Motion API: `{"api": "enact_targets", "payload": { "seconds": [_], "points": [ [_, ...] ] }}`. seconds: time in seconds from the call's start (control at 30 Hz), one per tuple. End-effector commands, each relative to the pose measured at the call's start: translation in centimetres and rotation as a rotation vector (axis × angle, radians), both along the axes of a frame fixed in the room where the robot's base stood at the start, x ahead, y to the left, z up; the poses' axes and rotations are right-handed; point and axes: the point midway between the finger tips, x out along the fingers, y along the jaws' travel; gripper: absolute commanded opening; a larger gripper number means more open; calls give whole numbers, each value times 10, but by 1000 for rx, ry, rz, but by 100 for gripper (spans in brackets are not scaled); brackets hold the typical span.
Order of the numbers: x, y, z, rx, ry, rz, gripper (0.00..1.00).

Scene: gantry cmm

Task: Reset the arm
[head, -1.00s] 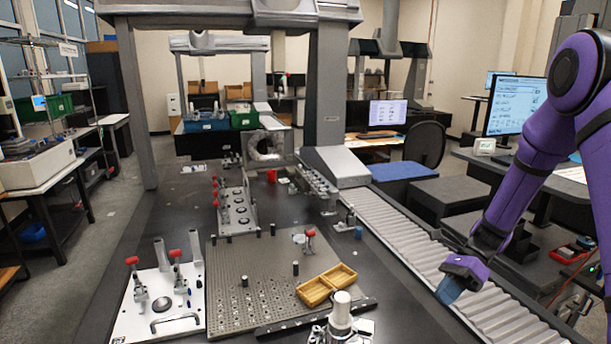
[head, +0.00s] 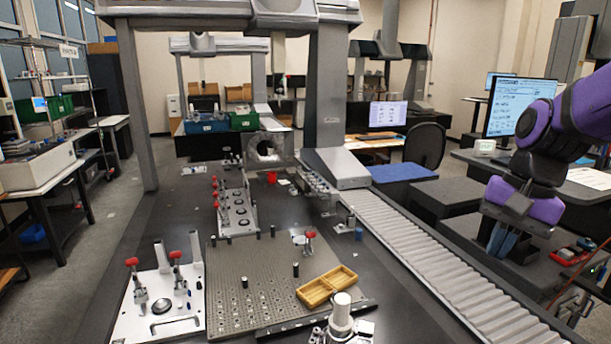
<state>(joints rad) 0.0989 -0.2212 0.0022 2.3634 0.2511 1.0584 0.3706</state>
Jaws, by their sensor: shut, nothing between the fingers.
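My gripper (head: 505,246) is at the right of the head view, at the end of my purple arm. Its blue fingers point down and are close together, with nothing seen between them. It hangs in the air to the right of the roller conveyor and touches nothing that I can see. My arm (head: 575,115) reaches in from the right edge and is folded back, with the upper links out of frame.
A roller conveyor (head: 430,265) runs along the right side of the dark table. A perforated plate (head: 230,265) bears a yellow two-part tray (head: 327,286). A monitor (head: 517,107) stands behind my arm.

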Motion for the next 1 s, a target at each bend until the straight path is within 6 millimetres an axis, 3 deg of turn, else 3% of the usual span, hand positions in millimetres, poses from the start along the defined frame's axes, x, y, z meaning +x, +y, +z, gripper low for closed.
{"api": "enact_targets", "payload": {
  "seconds": [0.2, 0.5, 0.7, 1.0],
  "points": [
    [-38, 0, 30, -102, -200, 192, 0],
    [-84, -5, 56, -259, -439, 433, 0],
    [-101, -7, 63, -325, -521, 520, 0],
    [-104, -8, 63, -341, -536, 539, 0]
  ]
}}
